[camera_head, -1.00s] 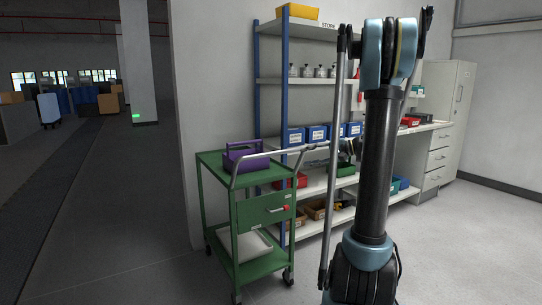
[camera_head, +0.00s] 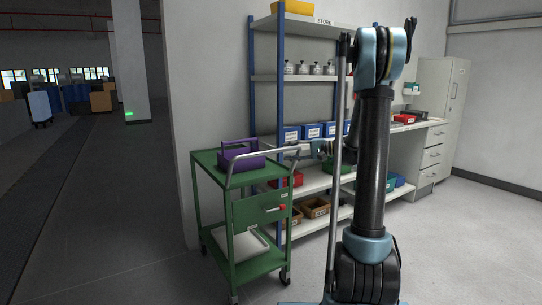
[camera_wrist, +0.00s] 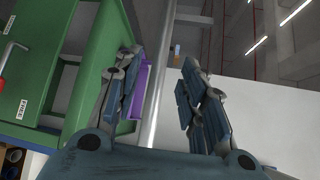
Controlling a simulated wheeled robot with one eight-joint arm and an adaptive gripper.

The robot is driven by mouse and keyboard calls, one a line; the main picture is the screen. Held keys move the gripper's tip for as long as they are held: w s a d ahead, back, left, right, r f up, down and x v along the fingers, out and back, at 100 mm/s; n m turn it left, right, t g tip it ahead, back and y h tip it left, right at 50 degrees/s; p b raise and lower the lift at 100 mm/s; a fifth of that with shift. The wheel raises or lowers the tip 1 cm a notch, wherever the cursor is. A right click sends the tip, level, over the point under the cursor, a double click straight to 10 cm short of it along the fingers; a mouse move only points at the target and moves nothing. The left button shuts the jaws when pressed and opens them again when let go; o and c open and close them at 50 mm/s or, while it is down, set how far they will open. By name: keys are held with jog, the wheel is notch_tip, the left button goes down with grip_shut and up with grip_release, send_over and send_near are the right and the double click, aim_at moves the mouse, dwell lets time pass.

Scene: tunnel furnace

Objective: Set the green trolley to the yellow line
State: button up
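The green trolley (camera_head: 216,217) stands upright on the floor in front of the shelving, with a purple tote (camera_head: 242,160) on its top shelf and a pale tray (camera_head: 238,243) on its lower shelf. Its grey handle bar (camera_head: 262,160) rises at the right end. My gripper (camera_head: 301,149) is at the handle, coming from the right. In the wrist view, my gripper (camera_wrist: 161,64) is open, and the handle bar (camera_wrist: 155,98) runs between its fingers, nearer the left one; I cannot tell whether they touch. The trolley's green side (camera_wrist: 60,75) shows at the left. No yellow line is in view.
A shelving unit (camera_head: 252,100) with blue, red and brown bins stands behind the trolley. A workbench with drawers (camera_head: 436,155) and a grey cabinet (camera_head: 458,85) are at the right. A pillar (camera_head: 131,65) stands at the back left. The floor left of the trolley is clear.

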aim_at(273, 152)
jog(key=x, duration=0.9)
grip_shut()
